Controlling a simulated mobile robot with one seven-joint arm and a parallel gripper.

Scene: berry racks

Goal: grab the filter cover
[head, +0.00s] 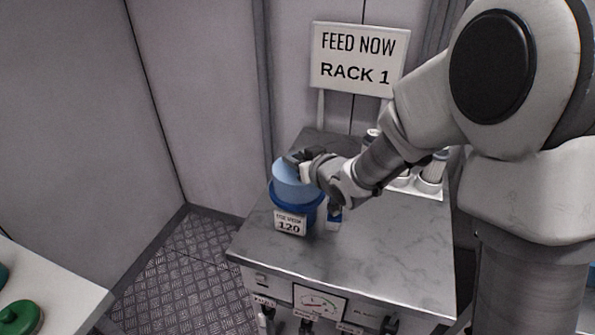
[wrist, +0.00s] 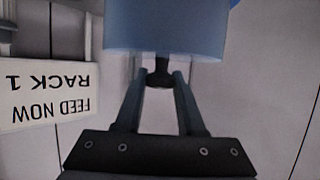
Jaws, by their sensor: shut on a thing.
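The filter cover (head: 290,178) appears to be the light blue cylinder over a darker blue round housing (head: 298,212) on the grey marbled bench. I cannot tell whether the cover rests in the housing or is slightly raised. My gripper (head: 297,159) reaches in from the right at the cover's top. In the wrist view, the cover (wrist: 165,28) fills the upper middle. There my gripper (wrist: 160,76) has its two fingers closed on the dark knob (wrist: 158,72) of the cover. Part of the cover's top is hidden behind my gripper in the head view.
A label reading 120 (head: 289,223) stands before the housing. A small blue-and-white item (head: 333,217) is beside it. White cylinders (head: 430,178) stand in a tray behind my arm. A RACK 1 sign (head: 358,60) rises at the back. The bench's front right (head: 385,255) is clear.

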